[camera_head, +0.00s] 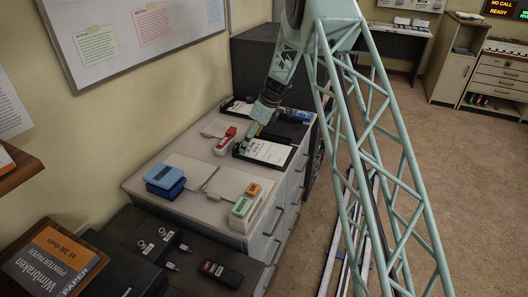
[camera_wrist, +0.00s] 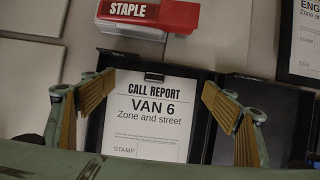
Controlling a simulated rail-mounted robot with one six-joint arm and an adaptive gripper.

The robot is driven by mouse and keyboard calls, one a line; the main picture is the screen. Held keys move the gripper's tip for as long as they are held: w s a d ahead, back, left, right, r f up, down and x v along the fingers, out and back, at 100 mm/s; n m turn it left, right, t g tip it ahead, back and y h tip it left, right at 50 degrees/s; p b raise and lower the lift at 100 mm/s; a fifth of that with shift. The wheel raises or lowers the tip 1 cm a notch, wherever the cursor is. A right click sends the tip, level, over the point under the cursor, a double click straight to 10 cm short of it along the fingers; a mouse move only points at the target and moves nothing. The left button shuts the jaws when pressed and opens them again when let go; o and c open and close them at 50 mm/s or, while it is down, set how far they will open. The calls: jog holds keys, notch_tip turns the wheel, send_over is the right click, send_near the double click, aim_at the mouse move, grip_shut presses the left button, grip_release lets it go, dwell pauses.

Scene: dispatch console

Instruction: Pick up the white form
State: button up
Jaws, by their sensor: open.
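The white form (camera_wrist: 150,122) lies in a dark tray (camera_wrist: 213,77) on the grey cabinet top. Its heading reads "CALL REPORT VAN 6, Zone and street", with a "STAMP" line at its lower left. It also shows in the head view (camera_head: 268,152). My gripper (camera_wrist: 158,100) is open, with its tan-padded fingers to the left and right of the form and nothing between them that I can see is gripped. In the head view my gripper (camera_head: 250,138) hangs over the left part of the tray. My gripper's body hides the form's lower edge in the wrist view.
A red stapler (camera_wrist: 150,12) labelled "STAPLE" lies just beyond the tray. A second form (camera_wrist: 305,40) in a dark holder is at the right. Blue boxes (camera_head: 165,180), pale flat pads and a green-and-white box (camera_head: 242,208) stand nearer on the cabinet top (camera_head: 150,206).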

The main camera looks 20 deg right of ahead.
jog(key=shift+c, duration=0.9)
jog(key=shift+f, duration=0.1)
jog(key=c, duration=2.3)
